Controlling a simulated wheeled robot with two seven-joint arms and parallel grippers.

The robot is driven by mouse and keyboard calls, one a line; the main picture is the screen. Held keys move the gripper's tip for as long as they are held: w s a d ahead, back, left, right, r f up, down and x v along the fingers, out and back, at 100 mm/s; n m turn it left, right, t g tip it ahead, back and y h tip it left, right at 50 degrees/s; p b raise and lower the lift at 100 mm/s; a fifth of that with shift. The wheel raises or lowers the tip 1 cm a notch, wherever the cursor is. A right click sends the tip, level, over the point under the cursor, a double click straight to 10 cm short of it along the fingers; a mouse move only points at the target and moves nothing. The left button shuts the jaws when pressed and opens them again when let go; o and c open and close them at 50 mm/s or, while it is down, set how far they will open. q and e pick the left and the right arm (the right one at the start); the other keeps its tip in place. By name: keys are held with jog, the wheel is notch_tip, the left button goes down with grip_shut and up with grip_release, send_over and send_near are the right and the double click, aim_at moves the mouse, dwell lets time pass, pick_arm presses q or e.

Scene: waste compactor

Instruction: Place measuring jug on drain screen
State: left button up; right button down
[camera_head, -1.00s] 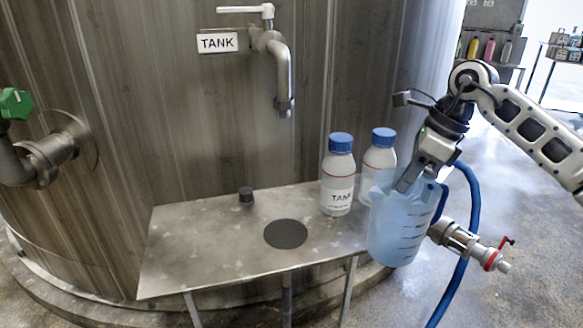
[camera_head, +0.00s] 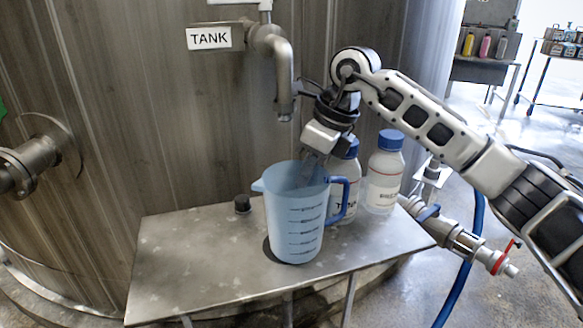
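The translucent blue measuring jug (camera_head: 293,222) is upright over the dark round drain screen in the metal shelf. Only the left edge of the drain screen (camera_head: 268,250) shows; the jug hides the rest. Whether the jug's base touches the screen or hovers just above it, I cannot tell. My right gripper (camera_head: 312,172) comes down from above and is shut on the jug's rim on the handle side; the fingertips show partly through the wall. My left gripper is out of view.
Two white bottles with blue caps (camera_head: 385,170) stand behind and right of the jug, one partly hidden by my gripper. A tank spout (camera_head: 284,85) hangs above the shelf. A small black knob (camera_head: 242,204) is at left. The shelf's left part (camera_head: 185,260) is clear.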

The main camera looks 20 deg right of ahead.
jog(key=shift+w+a, duration=0.4)
jog(key=shift+a, duration=0.35)
jog(key=shift+w+a+f+b, duration=0.15)
jog(key=shift+w+f+b, duration=0.05)
jog(key=shift+f+b, duration=0.1)
jog(key=shift+s+r, duration=0.15)
jog(key=shift+r, duration=0.05)
jog(key=shift+f, duration=0.2)
jog(key=c, duration=1.6)
grip_release()
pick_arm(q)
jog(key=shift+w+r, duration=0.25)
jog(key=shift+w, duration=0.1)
pick_arm(e)
jog(key=shift+r, duration=0.1)
